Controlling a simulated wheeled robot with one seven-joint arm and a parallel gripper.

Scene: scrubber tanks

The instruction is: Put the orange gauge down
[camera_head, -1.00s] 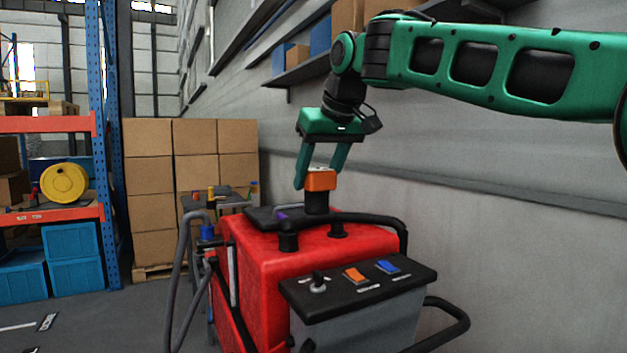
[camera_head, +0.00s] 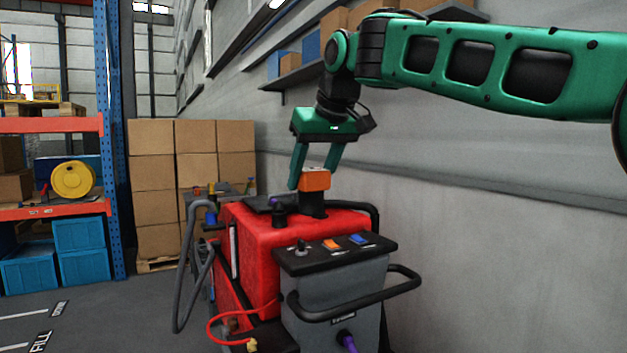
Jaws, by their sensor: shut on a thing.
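The orange gauge (camera_head: 315,181) is a small block with a pale top. It is between the fingers of my gripper (camera_head: 312,177), which is shut on it from above. It appears over the rear top of the red scrubber tank (camera_head: 262,236). A dark block (camera_head: 313,203) shows directly under the gauge; I cannot tell whether it belongs to the gauge or to the machine, or whether the gauge rests on anything. The gauge's far side is hidden.
The tank's grey control box (camera_head: 342,290) and black handle bar (camera_head: 360,297) stick out in front. A grey hose (camera_head: 182,270) loops at left. Stacked cartons (camera_head: 155,185) and a blue-posted rack (camera_head: 115,140) stand behind. The wall is close at right; floor is clear at lower left.

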